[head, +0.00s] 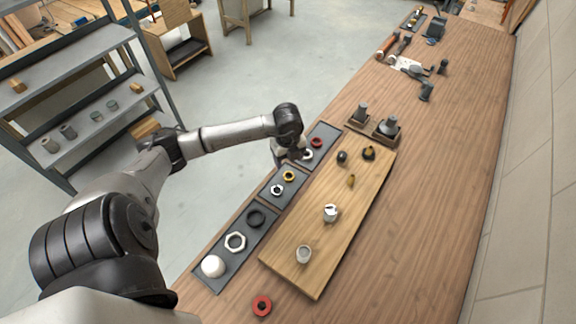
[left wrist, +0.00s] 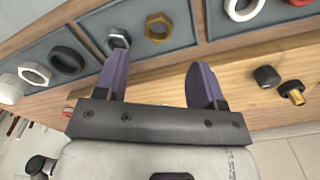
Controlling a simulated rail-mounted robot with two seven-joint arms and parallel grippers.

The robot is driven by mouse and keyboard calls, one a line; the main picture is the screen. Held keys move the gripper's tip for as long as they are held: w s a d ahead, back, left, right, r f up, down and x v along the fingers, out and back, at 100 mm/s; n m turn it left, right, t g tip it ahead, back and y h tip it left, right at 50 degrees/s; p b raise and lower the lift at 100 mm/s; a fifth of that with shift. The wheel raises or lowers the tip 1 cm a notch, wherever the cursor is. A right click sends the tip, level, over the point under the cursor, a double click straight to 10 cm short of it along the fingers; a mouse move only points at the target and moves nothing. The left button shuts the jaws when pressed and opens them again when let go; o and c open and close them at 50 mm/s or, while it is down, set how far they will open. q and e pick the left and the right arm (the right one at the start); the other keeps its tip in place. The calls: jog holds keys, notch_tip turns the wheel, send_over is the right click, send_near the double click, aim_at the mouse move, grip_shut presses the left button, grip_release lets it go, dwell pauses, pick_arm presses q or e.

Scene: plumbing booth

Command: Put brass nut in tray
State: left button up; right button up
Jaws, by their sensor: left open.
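A brass nut (head: 289,175) lies flat in the middle section of a dark grey tray (head: 270,198), beside a smaller silver nut (head: 277,189). In the left wrist view the brass nut (left wrist: 158,27) lies beyond my fingertips, apart from them. My left gripper (head: 291,158) is above the tray row, near the boundary of the middle and far sections. In the left wrist view the left gripper (left wrist: 160,78) is open, with two purple fingers apart and nothing between them. My right gripper is not in view.
The near section holds a black ring (head: 256,218), a white nut (head: 235,242) and a white dome (head: 213,266). A wooden board (head: 330,235) beside the trays carries several fittings. A red ring (head: 262,306) lies at the bench's near end. The bench's right side is clear.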

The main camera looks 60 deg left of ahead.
pick_arm(q)
jog(key=shift+r, duration=1.8)
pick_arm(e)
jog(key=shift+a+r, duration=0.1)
